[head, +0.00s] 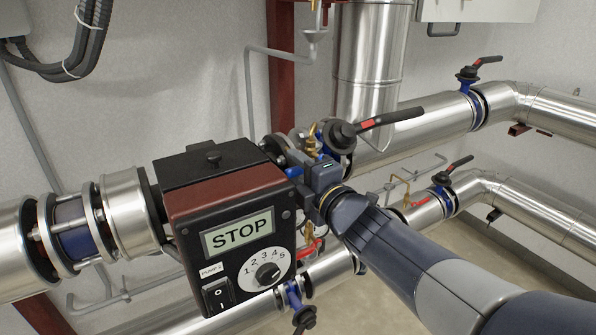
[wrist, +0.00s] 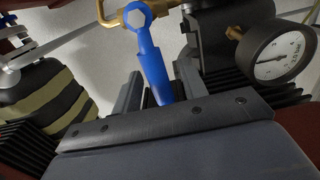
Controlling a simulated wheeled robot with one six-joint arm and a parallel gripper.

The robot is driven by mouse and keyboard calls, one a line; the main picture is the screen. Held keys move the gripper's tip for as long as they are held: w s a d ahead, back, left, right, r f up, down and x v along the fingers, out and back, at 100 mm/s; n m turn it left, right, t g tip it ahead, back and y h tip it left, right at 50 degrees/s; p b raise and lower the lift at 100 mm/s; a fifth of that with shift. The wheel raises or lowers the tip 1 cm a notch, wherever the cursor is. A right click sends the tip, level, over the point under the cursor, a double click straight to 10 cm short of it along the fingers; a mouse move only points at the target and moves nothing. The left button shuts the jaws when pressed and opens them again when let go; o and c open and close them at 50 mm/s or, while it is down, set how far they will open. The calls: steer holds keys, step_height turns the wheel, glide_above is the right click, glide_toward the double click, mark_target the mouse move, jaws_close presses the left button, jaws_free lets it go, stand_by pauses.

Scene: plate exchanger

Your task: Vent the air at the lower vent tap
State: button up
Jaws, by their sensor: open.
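In the wrist view a brass tap (wrist: 113,18) shows at the top, with a blue key-shaped handle (wrist: 150,62) pointing down toward me. My gripper (wrist: 160,74) is open, with one finger on each side of the handle's lower end; I cannot tell whether either finger touches it. In the head view my gripper (head: 318,190) is beside the right edge of the pump box, partly hidden by it. A brass fitting (head: 311,140) shows just above it.
The pump box (head: 235,215) reads STOP and stands close to my gripper's left. A round gauge (wrist: 281,53) is at the right of the wrist view. Steel pipes (head: 430,130) run behind.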

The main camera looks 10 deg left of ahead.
steer(key=shift+c, duration=0.3)
jaws_close()
stand_by(0.3)
